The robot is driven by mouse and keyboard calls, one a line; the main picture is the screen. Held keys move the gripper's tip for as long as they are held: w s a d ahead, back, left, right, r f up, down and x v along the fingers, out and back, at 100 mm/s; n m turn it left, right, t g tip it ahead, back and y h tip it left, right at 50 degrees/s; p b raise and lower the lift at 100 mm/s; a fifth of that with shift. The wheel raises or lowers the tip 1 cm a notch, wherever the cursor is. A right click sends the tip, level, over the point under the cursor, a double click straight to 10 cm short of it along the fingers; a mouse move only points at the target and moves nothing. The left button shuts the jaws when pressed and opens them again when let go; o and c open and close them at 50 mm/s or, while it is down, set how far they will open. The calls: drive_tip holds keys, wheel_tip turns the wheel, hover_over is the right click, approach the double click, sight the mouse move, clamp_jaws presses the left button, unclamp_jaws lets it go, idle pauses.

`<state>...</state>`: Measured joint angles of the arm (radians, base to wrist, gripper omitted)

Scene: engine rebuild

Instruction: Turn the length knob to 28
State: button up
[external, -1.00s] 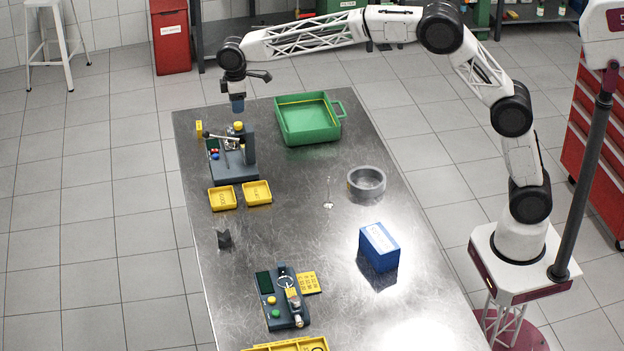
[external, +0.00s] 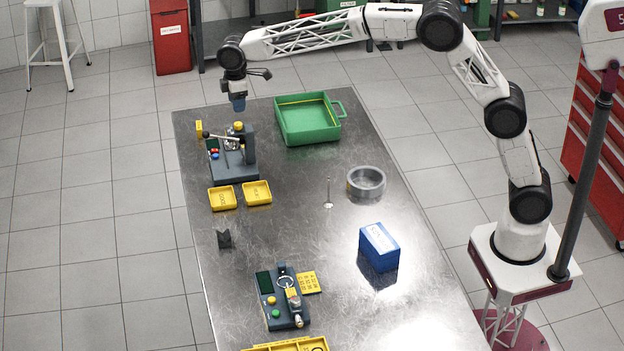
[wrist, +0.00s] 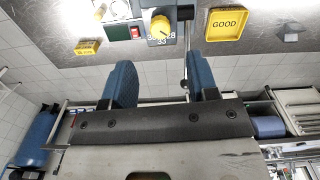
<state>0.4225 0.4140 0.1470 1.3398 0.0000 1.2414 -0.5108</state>
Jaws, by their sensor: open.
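The yellow length knob (external: 239,126) sits on top of the grey test device (external: 233,166) at the far left of the table. In the wrist view the knob (wrist: 161,27) shows at the top centre, with a dark pointer line and a dial plate below it. I read 28 and 33 on the plate; other numbers are partly hidden. My gripper (external: 238,103) is above the knob, with its fingers pointing down. In the wrist view my gripper (wrist: 160,65) has its two blue fingers wide apart, with nothing between them. They appear clear of the knob.
A green tray (external: 281,129) stands right of the device. Two yellow trays (external: 222,198) (external: 257,192) lie in front of it; one reads GOOD (wrist: 225,24).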

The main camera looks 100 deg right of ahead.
sight(243, 127)
drive_tip(key=shift+f, duration=0.1)
drive_tip(key=shift+f, duration=3.8)
drive_tip(key=c, duration=0.9)
